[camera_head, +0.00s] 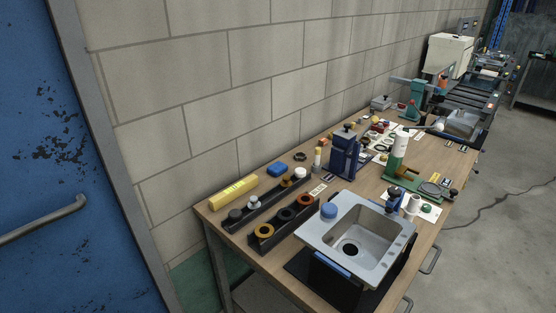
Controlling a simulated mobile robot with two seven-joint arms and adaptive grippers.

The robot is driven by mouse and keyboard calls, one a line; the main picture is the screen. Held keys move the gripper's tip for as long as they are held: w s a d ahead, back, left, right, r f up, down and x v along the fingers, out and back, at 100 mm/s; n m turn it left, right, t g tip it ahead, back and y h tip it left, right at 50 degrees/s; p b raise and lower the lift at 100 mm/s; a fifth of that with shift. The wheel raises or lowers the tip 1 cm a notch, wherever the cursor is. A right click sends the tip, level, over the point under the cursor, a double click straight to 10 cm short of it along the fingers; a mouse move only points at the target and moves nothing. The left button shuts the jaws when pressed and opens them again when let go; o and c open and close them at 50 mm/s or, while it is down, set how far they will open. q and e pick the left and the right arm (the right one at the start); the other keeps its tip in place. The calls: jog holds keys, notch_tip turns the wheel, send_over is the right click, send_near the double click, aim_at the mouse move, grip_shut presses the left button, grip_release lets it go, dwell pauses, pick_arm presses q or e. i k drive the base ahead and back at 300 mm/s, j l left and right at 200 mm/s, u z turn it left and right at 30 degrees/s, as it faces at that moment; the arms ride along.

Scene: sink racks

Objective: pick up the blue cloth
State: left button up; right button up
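Several blue things show in the head view, and I cannot tell for certain which is the cloth. A small blue block-like piece (278,170) lies on the table near the wall. A flat blue strip (331,265) lies along the front edge of the grey sink (384,259), like a folded cloth. A rounded blue item (329,210) sits at the sink's back left corner. Neither of my grippers is in view.
The wooden workbench (309,290) runs along a block wall. Black racks (283,224) with round parts stand left of the sink, beside a yellow box (234,192). A blue device (344,155) and a green-based stand (397,160) rise behind the sink. Floor at right is clear.

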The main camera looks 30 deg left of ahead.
aim_at(276, 169)
jog(key=u, duration=1)
